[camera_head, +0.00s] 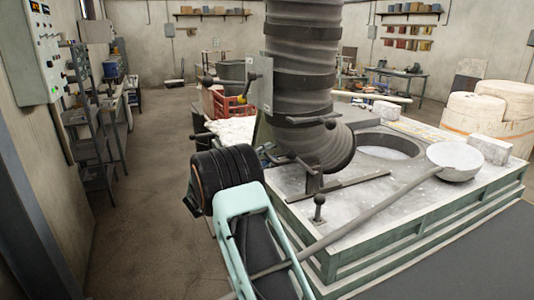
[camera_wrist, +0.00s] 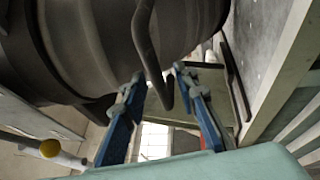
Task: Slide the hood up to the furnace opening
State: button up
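The hood (camera_head: 305,70) is a thick dark-grey ribbed duct that bends at its foot, its lower end beside the round furnace opening (camera_head: 392,152) on the pale furnace top. The opening is only partly covered from view by the hood's bend. In the wrist view the hood (camera_wrist: 85,45) fills the upper left, and a dark bent bar handle (camera_wrist: 149,45) hangs down in front of it. My gripper (camera_wrist: 159,75) has its two blue fingers spread, with the bar between them and gaps visible. In the head view the fingers are hidden behind my arm.
A ladle (camera_head: 455,158) rests on the furnace top, its long handle running toward the lower left, near my arm. A grey block (camera_head: 488,149) lies behind it. A red crate (camera_head: 228,104) stands behind the hood. The floor at left is clear.

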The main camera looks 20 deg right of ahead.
jog(key=shift+c, duration=0.3)
grip_shut()
jog(key=d+b, duration=0.4)
jog(key=d, duration=0.2)
jog(key=d+b, duration=0.5)
jog(key=d, duration=0.2)
jog(key=d+b, duration=0.5)
jog(key=d, duration=0.2)
jog(key=shift+w+d, duration=0.25)
jog(key=shift+d, duration=0.6)
jog(key=shift+r+b, duration=0.15)
jog(key=shift+b, duration=0.15)
jog(key=shift+r, duration=0.1)
